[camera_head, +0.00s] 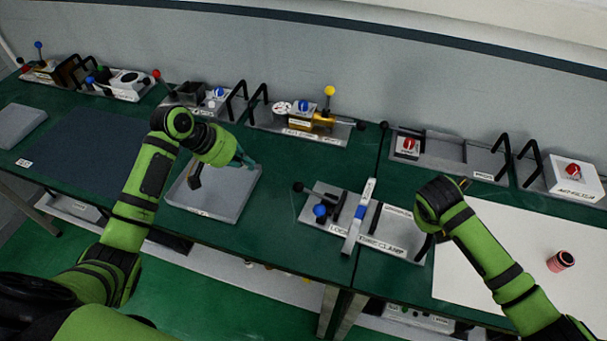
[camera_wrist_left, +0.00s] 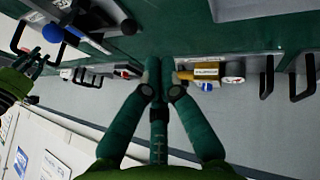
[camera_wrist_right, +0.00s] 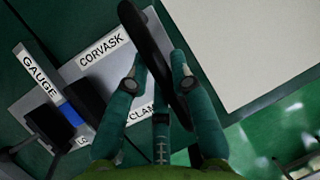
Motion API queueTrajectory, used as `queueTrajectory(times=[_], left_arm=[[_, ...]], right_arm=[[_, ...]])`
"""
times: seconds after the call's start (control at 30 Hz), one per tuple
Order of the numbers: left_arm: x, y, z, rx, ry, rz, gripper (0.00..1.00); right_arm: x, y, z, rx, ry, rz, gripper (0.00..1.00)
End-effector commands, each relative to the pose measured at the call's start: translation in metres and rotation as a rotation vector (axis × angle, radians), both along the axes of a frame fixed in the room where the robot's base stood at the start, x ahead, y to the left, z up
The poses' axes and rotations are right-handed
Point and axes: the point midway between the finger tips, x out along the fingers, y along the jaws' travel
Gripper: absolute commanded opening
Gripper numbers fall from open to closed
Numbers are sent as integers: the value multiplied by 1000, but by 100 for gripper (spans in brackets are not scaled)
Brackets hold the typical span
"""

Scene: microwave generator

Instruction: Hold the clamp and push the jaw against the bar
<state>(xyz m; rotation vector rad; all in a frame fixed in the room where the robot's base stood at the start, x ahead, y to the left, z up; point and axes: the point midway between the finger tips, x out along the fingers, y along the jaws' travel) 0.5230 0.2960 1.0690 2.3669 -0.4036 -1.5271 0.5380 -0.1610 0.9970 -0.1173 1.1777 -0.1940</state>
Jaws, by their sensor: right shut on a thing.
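The clamp (camera_head: 393,240) is a grey plate with black upright parts, a black knob and a blue ball (camera_head: 320,210) at its left end. A pale bar labelled GAUGE (camera_head: 366,192), with a blue band, lies across it; it also shows in the right wrist view (camera_wrist_right: 37,72). A black block (camera_wrist_right: 84,100) stands close beside the bar; I cannot tell whether they touch. My right gripper (camera_wrist_right: 158,82) is shut on a black handle (camera_wrist_right: 142,28) at the clamp's right end. My left gripper (camera_head: 246,162) is above a grey plate, away from the clamp; its opening is unclear.
The grey plate (camera_head: 230,206) lies left of the clamp. A white sheet (camera_head: 520,235) with a red-and-black cylinder (camera_head: 560,261) lies to the right. A fixture with a yellow ball (camera_head: 329,91) and other fixtures line the back. Green table is clear between plate and clamp.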

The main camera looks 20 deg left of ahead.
Motion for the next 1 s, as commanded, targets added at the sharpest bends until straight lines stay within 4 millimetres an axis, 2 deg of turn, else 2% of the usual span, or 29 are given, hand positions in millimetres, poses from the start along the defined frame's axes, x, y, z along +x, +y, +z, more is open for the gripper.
queueTrajectory(times=[0.03,0.17,0.57,0.63,0.8,1.0], left_arm=[[1,-5,-2,-8,2,-8,0],[7,-12,-15,-12,3,-10,0],[40,-45,-84,-8,3,-7,0],[41,-58,-84,-9,-1,-10,0],[42,-75,-88,-6,-1,-8,0],[42,-81,-89,-6,0,-7,0]], right_arm=[[-4,-1,-6,-3,16,0,0],[-4,-1,-7,-4,16,-1,0],[-5,-1,-6,-5,17,-1,0],[-4,-2,-6,-5,17,-1,0],[-4,-2,-6,-4,15,-2,0],[-4,-2,-6,-5,15,-2,0]])
